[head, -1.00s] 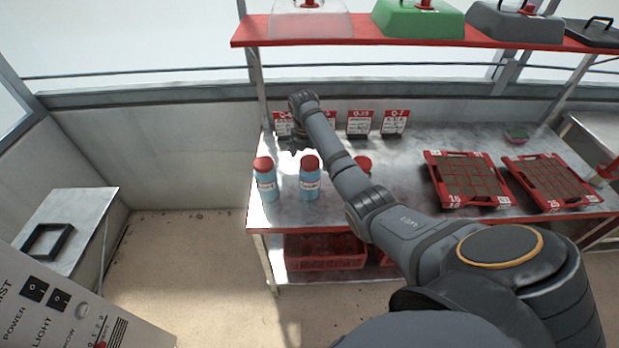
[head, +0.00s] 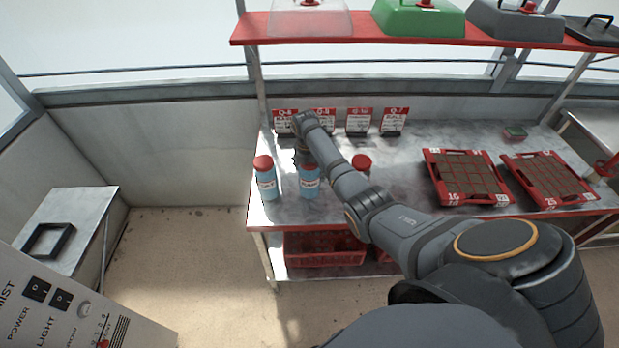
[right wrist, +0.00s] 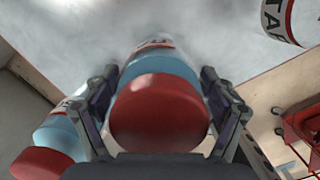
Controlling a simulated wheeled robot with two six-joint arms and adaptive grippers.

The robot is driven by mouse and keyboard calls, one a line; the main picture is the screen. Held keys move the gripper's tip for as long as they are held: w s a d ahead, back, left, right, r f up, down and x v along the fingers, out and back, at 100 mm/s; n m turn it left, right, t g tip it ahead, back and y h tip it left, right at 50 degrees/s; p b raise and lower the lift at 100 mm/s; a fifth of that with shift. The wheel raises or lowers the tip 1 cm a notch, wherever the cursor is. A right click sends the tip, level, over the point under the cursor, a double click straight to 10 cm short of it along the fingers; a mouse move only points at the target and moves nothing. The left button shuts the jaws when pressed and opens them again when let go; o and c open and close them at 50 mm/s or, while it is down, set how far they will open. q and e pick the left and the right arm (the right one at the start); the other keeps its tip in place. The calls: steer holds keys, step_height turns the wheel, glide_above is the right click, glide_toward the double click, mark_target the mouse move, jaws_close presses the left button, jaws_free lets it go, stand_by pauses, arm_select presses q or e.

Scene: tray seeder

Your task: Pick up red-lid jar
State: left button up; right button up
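Three blue jars with red lids stand on the metal bench in the head view. They are the left jar (head: 265,180), the middle jar (head: 309,184) and the right jar (head: 361,162), which my right arm mostly hides. My right gripper (head: 304,158) is at the middle jar's lid, partly hidden there. In the right wrist view my right gripper (right wrist: 159,78) has its fingers open on either side of a red-lid jar (right wrist: 158,108), with narrow gaps visible. This appears to be the middle jar, upright on the bench. My left gripper is not in view.
Another red-lid jar (right wrist: 42,160) stands close beside the fingers in the wrist view. Label cards (head: 358,122) stand behind the jars. Two red soil trays (head: 466,203) sit to the right. A red shelf (head: 330,32) with domes hangs above. A red crate (head: 325,259) is below.

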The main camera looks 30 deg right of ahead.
steer(key=c, duration=1.2)
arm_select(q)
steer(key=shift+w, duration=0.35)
arm_select(e)
steer(key=shift+c, duration=0.6)
steer(key=shift+w+r, duration=0.1)
steer(key=shift+r, duration=0.2)
step_height(320, 180, up, 3)
steer(key=shift+d+f+b, duration=0.1)
steer(key=shift+f+b, duration=0.05)
steer(key=shift+b, duration=0.35)
arm_select(q)
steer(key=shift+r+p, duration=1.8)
steer(key=shift+p, duration=0.5)
arm_select(e)
steer(key=shift+s+a+r, duration=0.7)
steer(key=shift+s+r, duration=0.6)
steer(key=shift+s, duration=0.9)
steer(key=shift+s+a+r, duration=0.75)
steer(key=shift+s+r, duration=0.6)
steer(key=shift+s, duration=0.9)
steer(key=shift+s+a+r, duration=0.7)
steer(key=shift+s+r, duration=0.6)
steer(key=shift+s, duration=0.9)
